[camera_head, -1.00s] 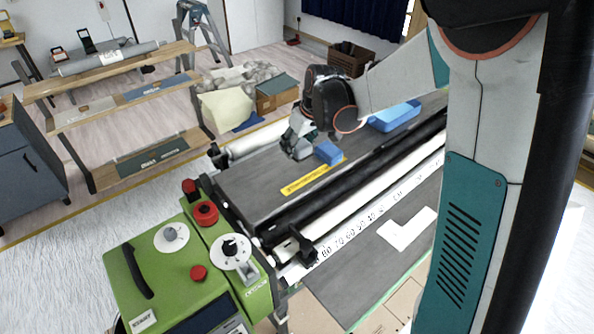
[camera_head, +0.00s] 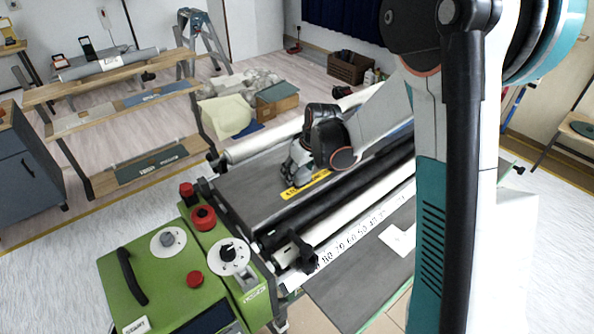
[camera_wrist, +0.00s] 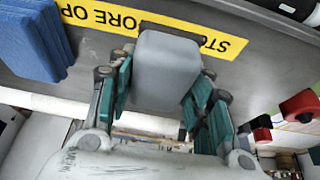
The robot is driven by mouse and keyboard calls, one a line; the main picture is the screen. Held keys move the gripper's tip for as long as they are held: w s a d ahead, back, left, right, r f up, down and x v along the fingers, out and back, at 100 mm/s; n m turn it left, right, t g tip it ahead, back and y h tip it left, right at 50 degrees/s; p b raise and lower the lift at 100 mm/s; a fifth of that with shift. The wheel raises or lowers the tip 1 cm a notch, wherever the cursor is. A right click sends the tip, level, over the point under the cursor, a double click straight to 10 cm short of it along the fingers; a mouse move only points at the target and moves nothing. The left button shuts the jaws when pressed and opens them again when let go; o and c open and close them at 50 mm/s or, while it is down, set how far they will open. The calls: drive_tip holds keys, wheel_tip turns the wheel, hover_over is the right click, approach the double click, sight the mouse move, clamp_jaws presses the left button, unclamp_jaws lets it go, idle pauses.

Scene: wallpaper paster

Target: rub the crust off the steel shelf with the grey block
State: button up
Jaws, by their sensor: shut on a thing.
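My gripper (camera_head: 291,178) is low over the grey steel shelf (camera_head: 245,196) of the green machine, at the left end of a yellow label strip (camera_head: 318,181). In the wrist view my gripper (camera_wrist: 160,95) is shut on the grey block (camera_wrist: 168,62), which sits between its teal finger pads. The block covers the middle of the yellow label (camera_wrist: 110,17) there. The shelf (camera_wrist: 100,55) also shows beside the block. I cannot tell whether the block touches it.
A black roller (camera_head: 345,190) runs along the shelf's near side. The green control box (camera_head: 165,280) has red knobs. A pale roller (camera_head: 262,138) lies along the far side.

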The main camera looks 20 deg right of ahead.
drive_tip(key=shift+f+b, duration=0.35)
drive_tip(key=shift+f, duration=0.05)
drive_tip(key=shift+s+f, duration=0.15)
drive_tip(key=shift+s, duration=0.05)
drive_tip(key=o, duration=1)
drive_tip(key=shift+o, duration=0.4)
drive_tip(key=shift+w+f, duration=0.15)
